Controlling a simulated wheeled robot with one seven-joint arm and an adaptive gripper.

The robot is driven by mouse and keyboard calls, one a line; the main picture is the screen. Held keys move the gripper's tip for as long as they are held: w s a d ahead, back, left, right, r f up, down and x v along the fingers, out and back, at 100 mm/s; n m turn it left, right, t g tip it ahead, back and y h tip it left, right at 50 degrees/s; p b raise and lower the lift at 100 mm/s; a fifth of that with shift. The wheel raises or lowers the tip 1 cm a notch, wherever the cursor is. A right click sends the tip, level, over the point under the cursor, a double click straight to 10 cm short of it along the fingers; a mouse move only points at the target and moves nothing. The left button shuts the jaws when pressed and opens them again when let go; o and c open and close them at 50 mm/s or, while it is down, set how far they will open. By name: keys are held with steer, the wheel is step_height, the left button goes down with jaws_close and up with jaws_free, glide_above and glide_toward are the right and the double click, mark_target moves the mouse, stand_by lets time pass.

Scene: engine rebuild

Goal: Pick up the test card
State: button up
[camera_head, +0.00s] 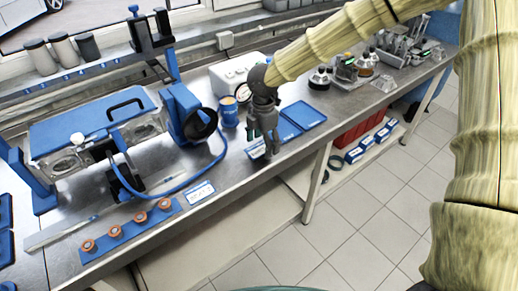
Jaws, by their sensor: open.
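My gripper (268,153) is open and hangs fingers down over the front part of the steel bench. A small blue-and-white card (253,153) shows just left of the fingers, partly hidden behind them. A white card with a blue border and dark print (199,193) lies farther left at the bench's front edge. The print is too small to read, so I cannot tell which one is the test card. I cannot tell whether the fingers touch the card beside them.
Blue trays (304,114) lie right of my gripper. A blue mug (228,111) and a gauge box (236,75) stand behind it. Left are a blue machine (95,125) with a hose and a blue strip with copper-coloured parts (130,230). Shelves with a red bin (352,130) are below.

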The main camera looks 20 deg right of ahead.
steer(key=shift+c, duration=0.5)
steer(key=c, duration=0.6)
steer(key=shift+c, duration=0.2)
